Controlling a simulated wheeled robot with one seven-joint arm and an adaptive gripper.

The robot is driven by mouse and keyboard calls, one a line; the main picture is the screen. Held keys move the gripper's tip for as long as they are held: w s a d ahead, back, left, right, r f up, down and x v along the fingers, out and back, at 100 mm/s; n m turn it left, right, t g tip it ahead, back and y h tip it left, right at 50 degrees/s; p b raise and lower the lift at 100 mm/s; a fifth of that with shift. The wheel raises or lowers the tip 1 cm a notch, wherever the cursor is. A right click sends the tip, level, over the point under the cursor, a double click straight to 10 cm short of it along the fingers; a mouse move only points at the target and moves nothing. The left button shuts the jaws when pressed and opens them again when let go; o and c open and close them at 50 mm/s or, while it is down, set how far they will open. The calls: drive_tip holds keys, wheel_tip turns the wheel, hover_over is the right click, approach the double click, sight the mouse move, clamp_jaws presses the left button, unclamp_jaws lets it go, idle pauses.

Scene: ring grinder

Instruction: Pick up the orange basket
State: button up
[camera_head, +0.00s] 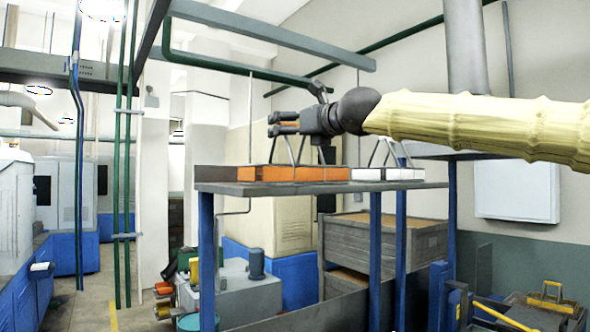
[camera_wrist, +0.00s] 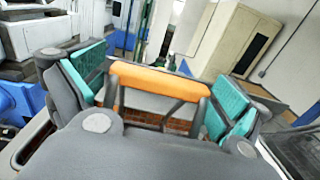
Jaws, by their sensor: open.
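The orange basket (camera_head: 300,174) stands on a grey raised table (camera_head: 270,188). Its dark legs rise to an orange handle bar, which crosses the middle of the wrist view (camera_wrist: 160,81). My gripper (camera_head: 276,124) is at handle height above the basket, reaching in from the right. In the wrist view, its teal-padded fingers (camera_wrist: 157,92) are spread apart, with the handle bar between them. Clear gaps to the pads are hard to judge. The gripper hides part of the handle in the head view.
A white basket (camera_head: 388,174) with a similar handle frame stands right of the orange one on the table. Wooden crates (camera_head: 365,245) are below and behind. Blue posts (camera_head: 207,260) hold the table up. Green pipes and a grey beam run overhead.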

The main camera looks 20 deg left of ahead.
drive_tip(key=shift+s+d+r, duration=0.1)
drive_tip(key=shift+d, duration=0.15)
drive_tip(key=shift+c, duration=1)
drive_tip(key=c, duration=1.3)
